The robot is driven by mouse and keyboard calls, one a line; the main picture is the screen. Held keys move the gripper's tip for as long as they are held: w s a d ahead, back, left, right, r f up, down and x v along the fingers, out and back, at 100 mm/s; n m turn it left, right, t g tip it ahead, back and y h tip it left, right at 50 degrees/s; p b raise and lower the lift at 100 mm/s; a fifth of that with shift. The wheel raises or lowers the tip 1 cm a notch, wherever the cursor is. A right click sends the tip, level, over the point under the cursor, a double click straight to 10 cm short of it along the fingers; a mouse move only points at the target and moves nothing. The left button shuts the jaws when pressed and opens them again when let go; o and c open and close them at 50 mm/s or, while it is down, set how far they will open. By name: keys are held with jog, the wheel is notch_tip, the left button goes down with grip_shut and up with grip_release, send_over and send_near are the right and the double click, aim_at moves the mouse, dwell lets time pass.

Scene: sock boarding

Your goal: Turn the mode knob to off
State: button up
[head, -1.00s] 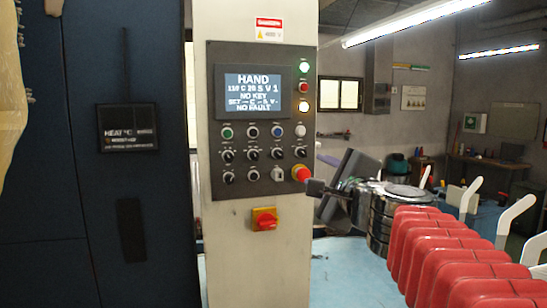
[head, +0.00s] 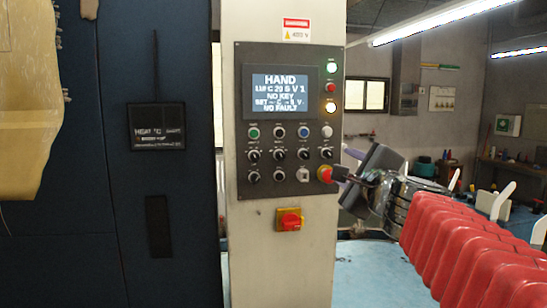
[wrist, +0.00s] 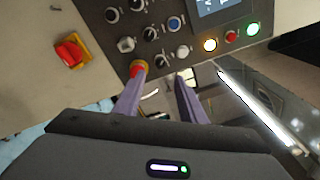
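The control panel (head: 240,120) on the pale column carries several black rotary knobs in two rows, such as one upper-row knob (head: 253,154) and one lower-row knob (head: 253,176). Their labels are too small to read, so I cannot tell which is the mode knob. The screen (head: 282,93) reads HAND, NO KEY and NO FAULT. My gripper (head: 342,174) is at the panel's lower right, close to the red emergency stop (head: 324,174). In the wrist view my gripper (wrist: 160,78) has its two purple fingers apart with nothing between them. The knobs (wrist: 151,33) lie beyond the fingertips.
A red switch on a yellow plate (head: 290,220) sits below the panel. A row of red forms (head: 460,245) stands at the lower right. A dark cabinet (head: 155,200) is left of the column, with pale fabric (head: 30,100) hanging at the far left.

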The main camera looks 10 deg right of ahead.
aim_at(329, 156)
jog(key=shift+w+d, duration=0.15)
jog(key=shift+w, duration=1.5)
jog(key=shift+w+d, duration=0.15)
jog(key=shift+w, duration=1.5)
jog(key=shift+w+d, duration=0.15)
jog(key=shift+w, duration=1.5)
jog(key=shift+c, duration=0.6)
grip_shut()
jog(key=shift+a, duration=0.2)
jog(key=shift+d+f, duration=0.1)
